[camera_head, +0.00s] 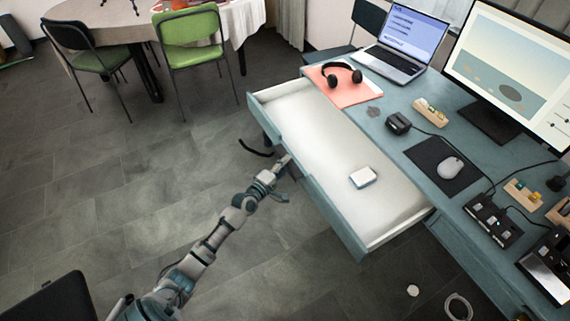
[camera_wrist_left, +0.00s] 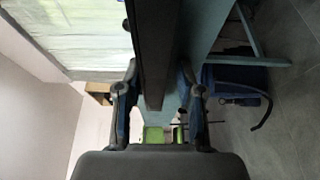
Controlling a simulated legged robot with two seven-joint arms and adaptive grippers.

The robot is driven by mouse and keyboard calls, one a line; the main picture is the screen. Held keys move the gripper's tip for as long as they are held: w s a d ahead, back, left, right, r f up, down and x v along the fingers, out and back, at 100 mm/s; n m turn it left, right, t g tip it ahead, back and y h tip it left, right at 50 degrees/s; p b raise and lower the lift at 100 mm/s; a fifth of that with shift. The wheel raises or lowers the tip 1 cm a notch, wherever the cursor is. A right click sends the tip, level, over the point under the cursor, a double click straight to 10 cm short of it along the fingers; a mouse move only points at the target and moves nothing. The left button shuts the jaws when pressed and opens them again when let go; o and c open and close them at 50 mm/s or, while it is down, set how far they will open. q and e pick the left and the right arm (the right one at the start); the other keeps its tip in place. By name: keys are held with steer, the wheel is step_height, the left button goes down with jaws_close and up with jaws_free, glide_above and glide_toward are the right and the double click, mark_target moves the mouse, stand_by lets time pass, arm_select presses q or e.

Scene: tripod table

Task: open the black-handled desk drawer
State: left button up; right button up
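The desk drawer (camera_head: 330,150) is pulled well out of the blue-grey desk (camera_head: 395,95). Its inside is pale, and a small white box (camera_head: 362,178) lies in it. My left gripper (camera_head: 284,166) is at the drawer's front panel, about midway along it. In the left wrist view, the black handle (camera_wrist_left: 158,45) runs as a dark bar between my left fingers (camera_wrist_left: 158,75), which are closed in on both its sides. My right gripper is not in view.
On the desk are a laptop (camera_head: 400,45), headphones (camera_head: 342,74), a monitor (camera_head: 510,70) and a mouse (camera_head: 453,166). A green chair (camera_head: 191,42) and a round table (camera_head: 110,22) stand at the back left. The floor left of the drawer is mostly clear.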

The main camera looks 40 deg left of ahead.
arm_select(q)
steer(key=shift+o, duration=0.2)
steer(key=shift+a+f, duration=0.1)
steer(key=shift+f, duration=0.2)
steer(key=shift+r, duration=0.2)
steer(key=s, duration=1.2)
steer(key=shift+w+f, duration=0.1)
